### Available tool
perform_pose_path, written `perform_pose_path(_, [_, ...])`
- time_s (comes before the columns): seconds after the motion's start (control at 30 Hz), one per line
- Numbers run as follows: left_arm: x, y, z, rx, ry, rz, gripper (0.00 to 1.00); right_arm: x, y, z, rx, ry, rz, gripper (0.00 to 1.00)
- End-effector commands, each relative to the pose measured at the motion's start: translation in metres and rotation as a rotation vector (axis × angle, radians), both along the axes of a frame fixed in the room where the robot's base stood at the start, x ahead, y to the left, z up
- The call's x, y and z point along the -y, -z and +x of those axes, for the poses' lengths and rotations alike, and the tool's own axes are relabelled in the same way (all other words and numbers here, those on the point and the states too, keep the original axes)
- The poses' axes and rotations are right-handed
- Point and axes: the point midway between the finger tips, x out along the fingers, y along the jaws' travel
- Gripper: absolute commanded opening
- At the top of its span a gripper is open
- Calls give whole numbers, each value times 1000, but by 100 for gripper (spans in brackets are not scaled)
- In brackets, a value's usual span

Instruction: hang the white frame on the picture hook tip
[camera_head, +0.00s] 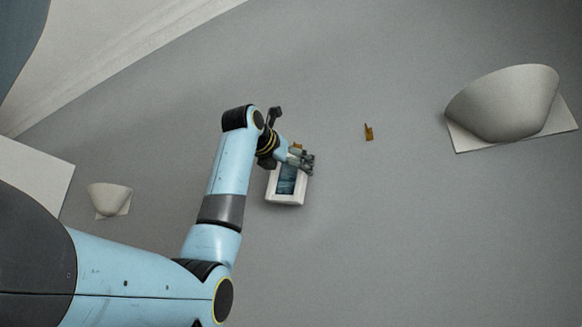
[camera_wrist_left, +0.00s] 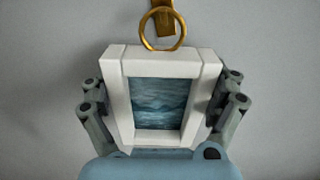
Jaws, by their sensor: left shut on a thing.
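The white frame (camera_head: 287,200) with a dark blue sea picture is at the wall in the middle of the head view. My left gripper (camera_head: 304,161) is shut on it. In the left wrist view the white frame (camera_wrist_left: 119,90) stands upright between the fingers of my left gripper (camera_wrist_left: 161,100), one on each side. A brass ring (camera_wrist_left: 141,30) rises from its top edge. The brass picture hook (camera_wrist_left: 166,20) shows behind and inside the ring; I cannot tell whether the ring is over its tip. A bit of brass (camera_head: 298,146) shows above the frame. My right gripper is out of view.
Another brass hook (camera_head: 368,131) is on the grey wall to the right, with nothing on it. A large pale wall lamp (camera_head: 505,103) is at the far right and a smaller one (camera_head: 109,198) at the left. The wall between is bare.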

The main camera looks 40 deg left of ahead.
Motion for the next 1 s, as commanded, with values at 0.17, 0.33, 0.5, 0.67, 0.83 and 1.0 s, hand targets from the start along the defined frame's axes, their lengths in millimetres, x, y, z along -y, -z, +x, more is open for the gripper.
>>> perform_pose_path(0.17, [0,0,0,1,0,0,100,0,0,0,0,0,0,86])
perform_pose_path(0.33, [0,0,0,-1,0,0,100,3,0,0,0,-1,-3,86])
perform_pose_path(0.5, [0,-12,0,3,-1,-1,100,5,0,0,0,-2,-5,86])
perform_pose_path(0.67, [1,-43,-1,5,2,-4,100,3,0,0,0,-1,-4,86])
perform_pose_path(0.83, [1,-77,0,3,3,-1,100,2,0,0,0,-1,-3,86])
perform_pose_path(1.0, [1,-96,0,1,1,-1,100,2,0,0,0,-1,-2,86])
